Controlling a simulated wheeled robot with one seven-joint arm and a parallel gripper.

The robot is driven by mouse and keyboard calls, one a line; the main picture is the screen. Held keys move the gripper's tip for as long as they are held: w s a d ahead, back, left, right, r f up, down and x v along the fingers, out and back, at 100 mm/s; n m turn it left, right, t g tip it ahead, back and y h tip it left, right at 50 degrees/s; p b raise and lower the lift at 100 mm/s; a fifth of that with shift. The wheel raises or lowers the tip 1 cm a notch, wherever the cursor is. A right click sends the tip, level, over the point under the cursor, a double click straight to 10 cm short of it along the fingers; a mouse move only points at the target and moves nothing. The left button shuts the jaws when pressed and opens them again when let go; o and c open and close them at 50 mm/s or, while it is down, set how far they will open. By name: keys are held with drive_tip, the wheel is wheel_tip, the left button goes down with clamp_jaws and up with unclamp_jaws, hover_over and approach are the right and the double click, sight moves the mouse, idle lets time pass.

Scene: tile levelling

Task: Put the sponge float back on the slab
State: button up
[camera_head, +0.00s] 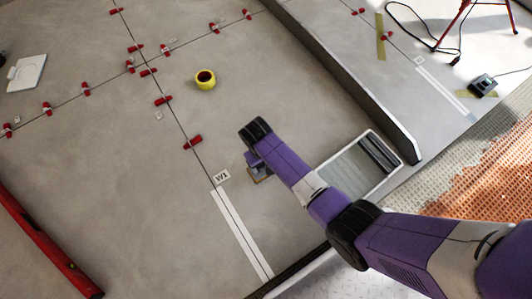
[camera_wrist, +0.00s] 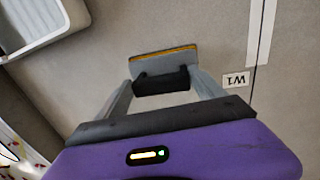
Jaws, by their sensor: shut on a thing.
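The sponge float has a grey plate (camera_wrist: 163,64), a yellow-orange edge and a black handle (camera_wrist: 160,84). My gripper (camera_wrist: 162,82) is shut on the handle, with a finger at each end of it in the wrist view. In the head view a small part of the float (camera_head: 262,178) shows under my wrist, and my arm hides the rest. The float is over the grey slab (camera_head: 110,220), close to the W1 label (camera_head: 221,177). I cannot tell whether it touches the slab.
A wash tray (camera_head: 340,193) with dark rollers is right of my gripper, partly behind my arm. A red level (camera_head: 45,242) lies at left. A raised edge (camera_head: 350,85) runs at right.

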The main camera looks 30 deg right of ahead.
wheel_tip(320, 180, down, 4)
drive_tip(key=b, duration=0.2)
drive_tip(key=shift+f+b, duration=0.25)
drive_tip(key=shift+b, duration=0.1)
drive_tip(key=shift+r, duration=0.1)
drive_tip(key=o, duration=2)
drive_tip(key=r+p, duration=0.2)
drive_tip(key=r, duration=0.2)
drive_tip(key=a+r+p, duration=0.1)
drive_tip(key=r+p, duration=0.1)
drive_tip(key=r, duration=0.2)
drive_tip(key=r+p, duration=0.3)
drive_tip(key=r, duration=0.1)
drive_tip(key=shift+a, duration=0.2)
drive_tip(key=shift+s, duration=0.1)
